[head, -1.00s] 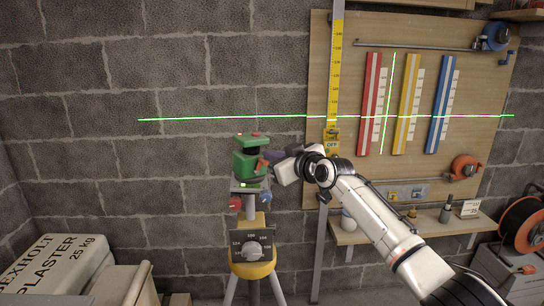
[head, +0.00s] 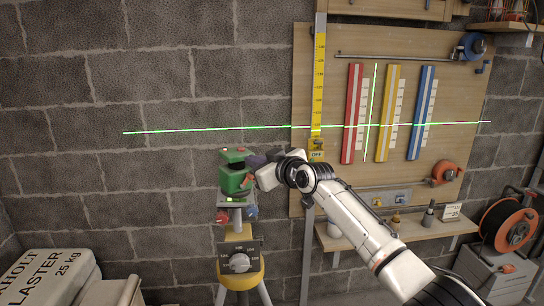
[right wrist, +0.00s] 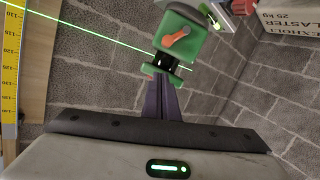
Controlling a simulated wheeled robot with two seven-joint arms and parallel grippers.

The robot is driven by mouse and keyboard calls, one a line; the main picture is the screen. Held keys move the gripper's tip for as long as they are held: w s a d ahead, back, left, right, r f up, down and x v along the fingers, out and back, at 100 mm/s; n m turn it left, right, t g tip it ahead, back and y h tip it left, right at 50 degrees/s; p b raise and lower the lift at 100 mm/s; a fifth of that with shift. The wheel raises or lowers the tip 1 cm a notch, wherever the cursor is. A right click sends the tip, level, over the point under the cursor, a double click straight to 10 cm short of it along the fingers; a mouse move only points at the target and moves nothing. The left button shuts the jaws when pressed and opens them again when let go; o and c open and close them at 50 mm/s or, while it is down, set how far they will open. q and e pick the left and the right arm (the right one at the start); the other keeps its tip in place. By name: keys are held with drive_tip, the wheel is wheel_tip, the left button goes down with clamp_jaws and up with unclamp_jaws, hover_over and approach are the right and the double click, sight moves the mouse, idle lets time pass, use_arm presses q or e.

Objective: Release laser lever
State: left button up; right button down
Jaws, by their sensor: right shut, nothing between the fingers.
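The green laser level (head: 232,182) with a black band sits on top of a tripod (head: 240,262). Its orange lever (right wrist: 177,38) shows on the green body in the right wrist view, set at a slant. In the head view the lever (head: 248,180) is small and partly beside my gripper. My right gripper (head: 257,161) is at the laser's right side, near its upper part. Its purple fingers (right wrist: 162,86) are shut with nothing between them, and the lever lies beyond their tips. Whether they touch the laser cannot be told. My left gripper is not in view.
A green laser cross falls on the wall and the wooden board (head: 392,60). A yellow measuring staff (head: 319,85) stands right of the tripod. A small shelf (head: 395,238) carries bottles. A plaster bag (head: 45,275) is at lower left, an orange cable reel (head: 508,226) at right.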

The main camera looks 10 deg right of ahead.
use_arm(q)
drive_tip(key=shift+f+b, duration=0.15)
drive_tip(key=shift+b, duration=0.6)
use_arm(e)
drive_tip(key=v, duration=1)
drive_tip(key=shift+r, duration=0.25)
drive_tip(key=shift+s+a, duration=0.15)
drive_tip(key=s+d+f+m+g+h, duration=0.1)
drive_tip(key=s+f, duration=0.4)
drive_tip(key=f, duration=0.5)
drive_tip(key=s+f+m+g, duration=0.1)
drive_tip(key=s+f, duration=0.4)
drive_tip(key=f, duration=0.5)
drive_tip(key=s+d+f+m+h, duration=0.1)
drive_tip(key=s+f, duration=0.4)
drive_tip(key=f, duration=0.6)
drive_tip(key=s+d+f+m+g+h, duration=0.1)
drive_tip(key=s+d+f, duration=0.1)
drive_tip(key=s+f, duration=0.3)
drive_tip(key=s+d+f+m+g+h, duration=0.1)
drive_tip(key=s+f, duration=0.4)
drive_tip(key=s, duration=0.9)
drive_tip(key=s+d+f+m+g, duration=0.1)
drive_tip(key=s+d+f, duration=0.2)
drive_tip(key=s+f, duration=0.3)
drive_tip(key=s, duration=0.3)
drive_tip(key=shift+s+h, duration=0.25)
drive_tip(key=shift+h, duration=0.15)
